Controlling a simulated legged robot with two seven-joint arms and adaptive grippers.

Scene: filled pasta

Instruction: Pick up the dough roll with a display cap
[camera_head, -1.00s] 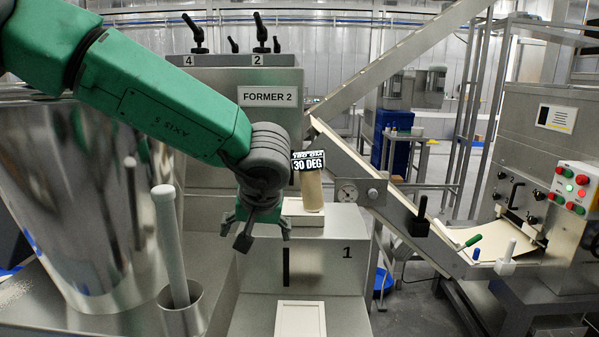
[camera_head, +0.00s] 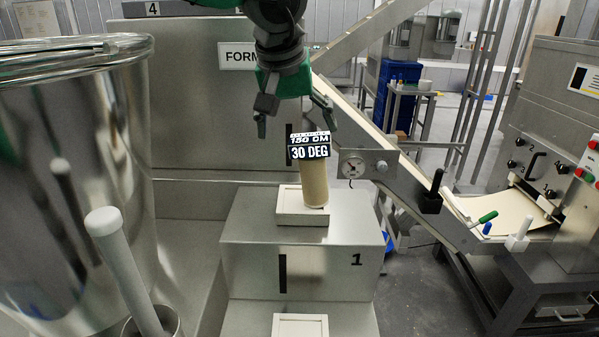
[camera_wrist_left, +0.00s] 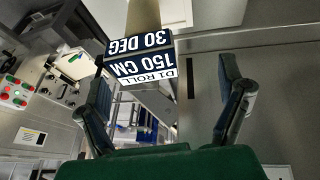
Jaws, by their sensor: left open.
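The dough roll (camera_head: 314,184) is a tan cylinder standing, slightly tilted, on a small pale square block on a steel step. Its display cap (camera_head: 309,147) is a black and white label block reading "150 CM" and "30 DEG", on the roll's top. My left gripper (camera_head: 296,117) is open and empty, pointing down just above the cap, its fingers spread to either side. In the left wrist view the cap (camera_wrist_left: 140,64) shows upside down between the open fingers, with the roll (camera_wrist_left: 143,15) beyond it. I cannot tell whether any finger touches the cap. My right gripper is out of view.
A large steel vessel (camera_head: 75,190) stands at left, with a white-handled rod (camera_head: 125,265) in front. The Former 2 housing (camera_head: 195,110) is behind. A sloping conveyor (camera_head: 375,165) with a gauge runs close on the right. The step's front (camera_head: 300,260) is clear.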

